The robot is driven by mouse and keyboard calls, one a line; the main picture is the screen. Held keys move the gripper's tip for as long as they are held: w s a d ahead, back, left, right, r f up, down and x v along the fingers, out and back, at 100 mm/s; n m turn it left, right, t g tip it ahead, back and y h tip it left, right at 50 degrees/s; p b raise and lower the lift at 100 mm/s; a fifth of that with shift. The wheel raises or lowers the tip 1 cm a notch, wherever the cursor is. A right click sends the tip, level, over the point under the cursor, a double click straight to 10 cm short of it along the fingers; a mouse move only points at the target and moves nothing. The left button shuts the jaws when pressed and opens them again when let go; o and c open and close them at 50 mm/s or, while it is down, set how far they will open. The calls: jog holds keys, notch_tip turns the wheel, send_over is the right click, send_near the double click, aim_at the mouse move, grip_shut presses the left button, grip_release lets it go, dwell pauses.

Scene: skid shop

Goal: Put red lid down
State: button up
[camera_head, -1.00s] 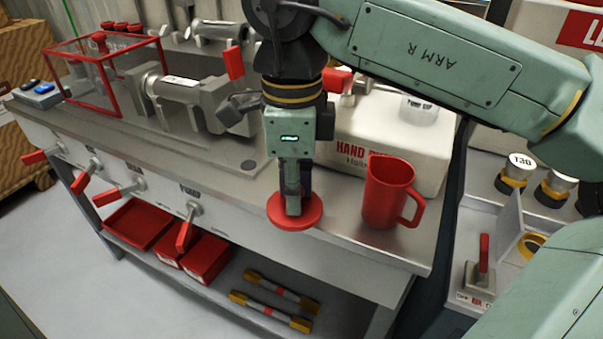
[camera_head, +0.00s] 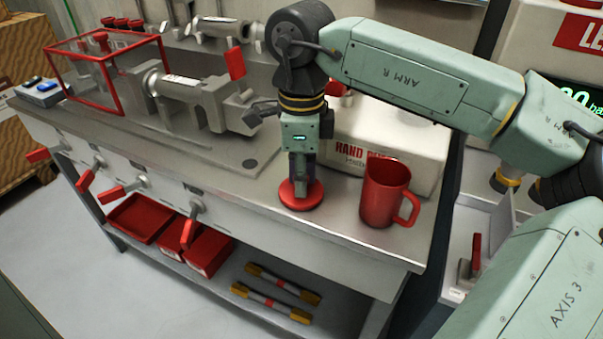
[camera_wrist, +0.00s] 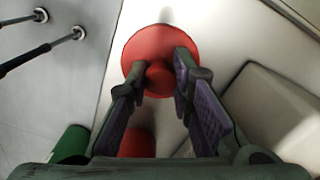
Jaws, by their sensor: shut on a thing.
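The red lid (camera_head: 301,197) is a round disc with a knob, held flat at the front part of the metal bench top (camera_head: 335,228). I cannot tell whether it touches the bench or hangs just above it. My gripper (camera_head: 299,182) points straight down and is shut on the lid's knob. In the wrist view the lid (camera_wrist: 150,45) lies beyond my gripper (camera_wrist: 160,75), with a finger on each side of the knob. The red jug (camera_head: 385,190) stands upright on the bench just right of the lid, apart from it, handle to the right.
A white box (camera_head: 362,145) stands behind the lid and jug. A grey metal fixture (camera_head: 205,98) and a red-framed clear case (camera_head: 108,75) stand to the left. Red-handled levers (camera_head: 188,232) stick out of the bench front.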

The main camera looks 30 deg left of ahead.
jog(key=shift+f, duration=0.15)
jog(key=o, duration=0.5)
jog(key=shift+f, duration=0.1)
jog(key=shift+c, duration=0.2)
jog(key=o, duration=0.5)
notch_tip(320, 180, up, 12)
jog(key=shift+r, duration=0.25)
